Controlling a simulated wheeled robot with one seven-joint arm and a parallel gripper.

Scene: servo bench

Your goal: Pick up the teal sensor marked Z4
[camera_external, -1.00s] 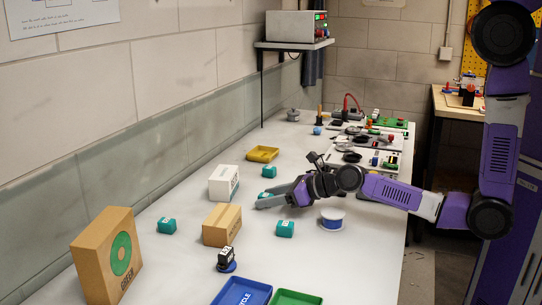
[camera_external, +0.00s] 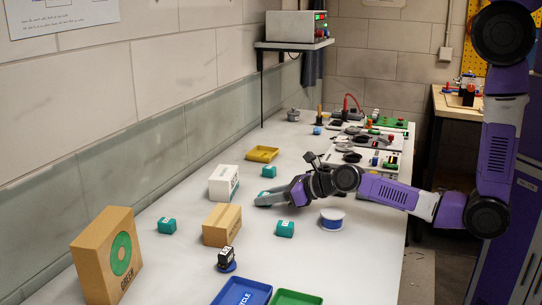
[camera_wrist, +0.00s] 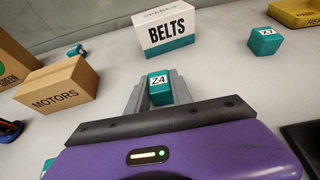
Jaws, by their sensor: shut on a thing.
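The teal sensor marked Z4 (camera_wrist: 160,91) is a small block with a white label on its top. In the wrist view it sits between the two grey fingers of my gripper (camera_wrist: 158,96), which are shut on it. In the external view my gripper (camera_external: 268,199) is low over the bench, beyond the brown box and to the right of the white box. The fingers hide most of the sensor there. I cannot tell whether it touches the bench.
The BELTS box (camera_wrist: 164,33) stands just beyond the fingers, and the MOTORS box (camera_wrist: 57,85) is to the left. Other teal blocks lie around: X7 (camera_wrist: 266,41), one at left (camera_external: 166,226) and one nearer (camera_external: 285,229).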

